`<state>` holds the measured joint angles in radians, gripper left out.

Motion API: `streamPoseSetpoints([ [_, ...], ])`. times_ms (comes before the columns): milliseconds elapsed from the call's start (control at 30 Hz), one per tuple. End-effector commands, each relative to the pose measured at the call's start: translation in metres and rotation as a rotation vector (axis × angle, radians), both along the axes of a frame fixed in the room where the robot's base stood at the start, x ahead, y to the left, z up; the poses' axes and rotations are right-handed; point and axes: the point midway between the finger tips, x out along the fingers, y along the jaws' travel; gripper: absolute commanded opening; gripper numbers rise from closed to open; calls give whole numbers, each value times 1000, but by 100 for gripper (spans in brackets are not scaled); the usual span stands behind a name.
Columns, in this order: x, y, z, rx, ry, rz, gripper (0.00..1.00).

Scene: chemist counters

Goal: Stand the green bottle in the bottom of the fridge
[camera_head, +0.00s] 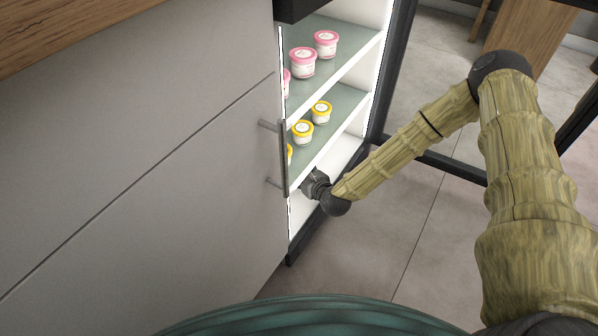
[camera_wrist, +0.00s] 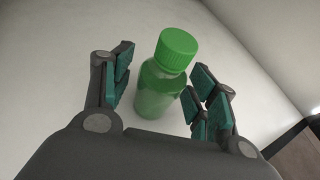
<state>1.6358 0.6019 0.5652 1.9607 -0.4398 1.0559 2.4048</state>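The green bottle (camera_wrist: 160,85) with its green cap stands upright on the white floor of the fridge (camera_wrist: 60,60) in the wrist view. My gripper (camera_wrist: 160,95) has its fingers on both sides of the bottle, spread apart, with a gap showing at the left; at the right the pads are close to the bottle, and I cannot tell whether they touch it. In the head view, my gripper (camera_head: 312,184) reaches into the lowest part of the open fridge (camera_head: 346,148), under the lower shelf. The bottle is hidden there.
Yellow-lidded tubs (camera_head: 303,131) stand on the shelf just above my gripper, and pink-lidded tubs (camera_head: 303,62) on the shelf higher up. A grey cabinet front (camera_head: 140,160) stands at the left. The fridge door (camera_head: 440,166) is open at the right. The tiled floor (camera_head: 400,235) in front is clear.

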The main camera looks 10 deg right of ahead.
Motion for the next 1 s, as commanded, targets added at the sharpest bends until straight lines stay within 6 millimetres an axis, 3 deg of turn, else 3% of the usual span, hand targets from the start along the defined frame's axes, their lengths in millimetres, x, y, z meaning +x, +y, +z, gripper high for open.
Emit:
streamPoseSetpoints([
  [367, -6, -2, 7, 0, 2, 0, 58],
  [1000, -96, -31, 46, 0, 2, 0, 58],
])
